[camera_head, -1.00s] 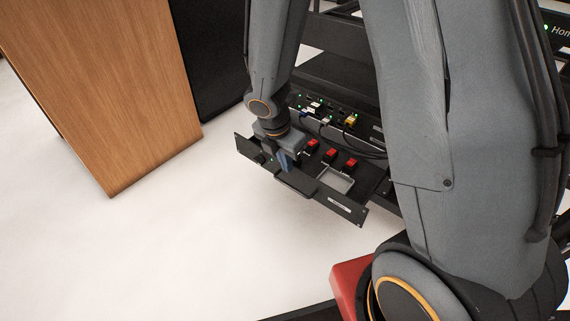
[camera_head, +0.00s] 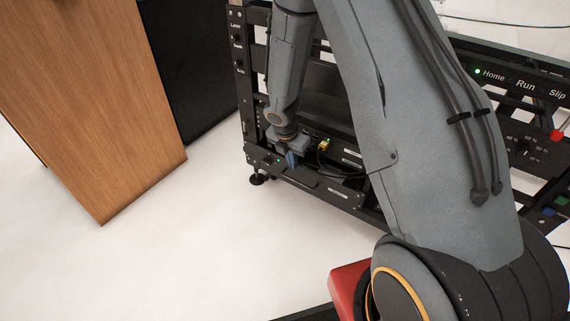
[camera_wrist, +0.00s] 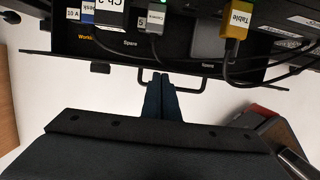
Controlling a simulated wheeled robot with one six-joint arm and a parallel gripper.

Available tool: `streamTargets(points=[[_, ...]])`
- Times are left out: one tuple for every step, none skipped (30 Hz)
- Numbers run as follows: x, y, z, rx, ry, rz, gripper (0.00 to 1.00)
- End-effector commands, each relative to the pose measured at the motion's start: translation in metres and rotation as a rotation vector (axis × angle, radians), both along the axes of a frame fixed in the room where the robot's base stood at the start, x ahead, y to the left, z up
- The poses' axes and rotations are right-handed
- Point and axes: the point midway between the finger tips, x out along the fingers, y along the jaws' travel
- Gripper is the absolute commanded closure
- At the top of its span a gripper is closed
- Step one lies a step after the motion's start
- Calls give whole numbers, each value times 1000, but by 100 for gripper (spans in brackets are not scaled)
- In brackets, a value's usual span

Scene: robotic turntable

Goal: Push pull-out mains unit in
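The pull-out mains unit's black front panel (camera_head: 338,193) sits at the lower front of the rack, close to the frame. It also shows edge-on in the wrist view (camera_wrist: 70,58), crossing above my fingers. Its black bow handle (camera_wrist: 201,82) stands out from the panel. My gripper (camera_head: 292,159) is at the panel's front, at the handle; its dark blue fingers in the wrist view (camera_wrist: 160,82) look shut together and overlap the handle. Whether they touch the panel is hard to tell.
A wooden-sided cabinet (camera_head: 95,90) stands to the left. The rack's upright (camera_head: 241,80) is left of my forearm. The white floor in front is clear.

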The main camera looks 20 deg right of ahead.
Motion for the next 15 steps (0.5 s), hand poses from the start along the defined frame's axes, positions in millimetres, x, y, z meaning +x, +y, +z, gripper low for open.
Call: streamTargets(points=[[3,-8,4,1,-1,-5,100],[5,-13,4,0,0,-6,100],[7,-18,3,0,-1,-7,100],[9,-21,3,0,-1,-7,100],[10,-24,3,0,-1,-7,100],[12,-27,2,0,-1,-7,100],[13,-29,2,0,-1,-7,100],[14,-30,1,0,-1,-7,100],[15,-32,1,1,-1,-6,100],[16,-32,1,1,-1,-5,100],[16,-33,1,1,-1,-4,100],[17,-33,1,1,-1,-2,100],[18,-33,1,1,-1,-1,100],[18,-33,0,1,-1,0,100],[18,-32,0,1,-1,1,100]])
